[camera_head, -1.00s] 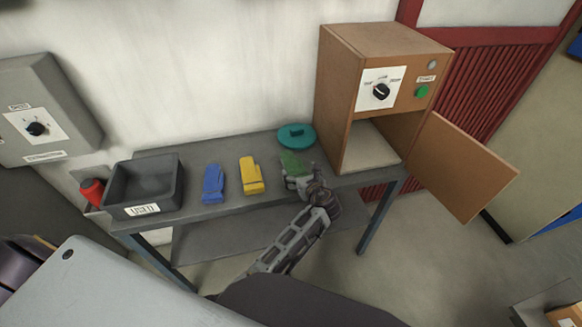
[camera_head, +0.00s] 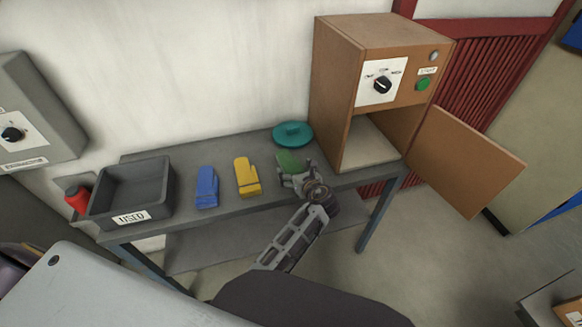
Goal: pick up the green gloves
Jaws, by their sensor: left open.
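The green gloves (camera_head: 289,160) lie on the grey table, between the yellow gloves and the wooden cabinet. My left gripper (camera_head: 292,178) is over their near end and hides part of them. Its jaws are open; I cannot tell whether the fingers touch the gloves. My right gripper is not in view.
Yellow gloves (camera_head: 246,176) and blue gloves (camera_head: 207,187) lie to the left on the table (camera_head: 228,207). A dark bin labelled USED (camera_head: 160,205) stands further left. A teal lid (camera_head: 293,134) lies behind. The wooden cabinet (camera_head: 335,95) has its door (camera_head: 465,163) open at right.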

